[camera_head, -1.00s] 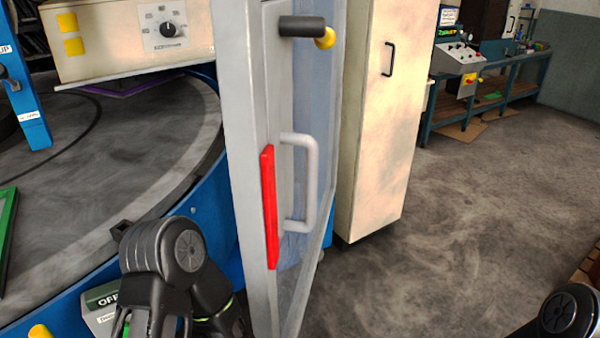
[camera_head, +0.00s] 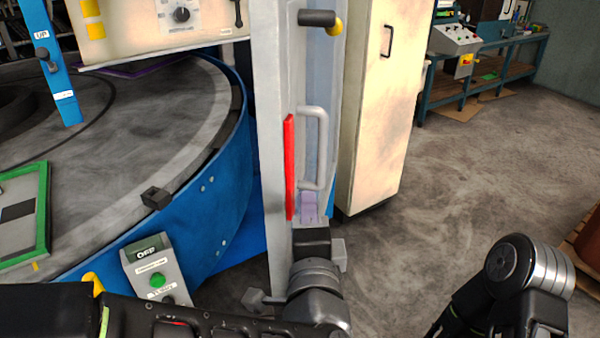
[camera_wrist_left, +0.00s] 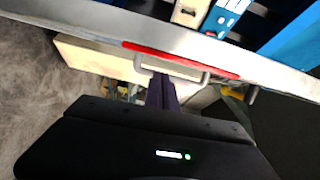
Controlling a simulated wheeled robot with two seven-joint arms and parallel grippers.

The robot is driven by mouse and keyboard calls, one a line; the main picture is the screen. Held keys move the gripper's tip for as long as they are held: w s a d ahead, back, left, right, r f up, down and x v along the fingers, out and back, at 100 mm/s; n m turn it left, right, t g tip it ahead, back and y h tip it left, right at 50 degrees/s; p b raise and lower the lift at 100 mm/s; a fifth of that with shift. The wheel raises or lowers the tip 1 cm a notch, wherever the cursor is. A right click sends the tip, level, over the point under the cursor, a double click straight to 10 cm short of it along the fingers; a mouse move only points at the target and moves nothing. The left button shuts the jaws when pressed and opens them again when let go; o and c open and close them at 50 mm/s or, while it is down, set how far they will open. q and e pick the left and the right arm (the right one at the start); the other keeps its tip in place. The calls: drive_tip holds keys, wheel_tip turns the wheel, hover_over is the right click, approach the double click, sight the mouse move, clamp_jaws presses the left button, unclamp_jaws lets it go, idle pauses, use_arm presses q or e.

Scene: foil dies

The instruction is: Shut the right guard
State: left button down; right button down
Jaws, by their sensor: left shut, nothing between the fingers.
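The right guard (camera_head: 270,140) is a tall grey-framed door with a clear pane, seen nearly edge-on and swung out from the machine. A red strip (camera_head: 289,168) runs down its edge, beside a grey bar handle (camera_head: 321,150). My left gripper (camera_head: 309,198) is shut and empty, its purple fingers just below or at the handle's lower end. In the left wrist view the closed fingers (camera_wrist_left: 162,84) point at the handle (camera_wrist_left: 172,68); whether they touch it I cannot tell. My right arm shows at lower right, its gripper out of view.
The blue round machine table (camera_head: 225,185) stands at left, with a control box marked OFF (camera_head: 155,268) below it. A cream cabinet (camera_head: 375,110) stands close behind the guard. The floor (camera_head: 460,180) to the right is clear up to a workbench.

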use_arm(q)
drive_tip(key=shift+m, duration=0.3)
drive_tip(key=w, duration=1)
drive_tip(key=shift+a, duration=0.35)
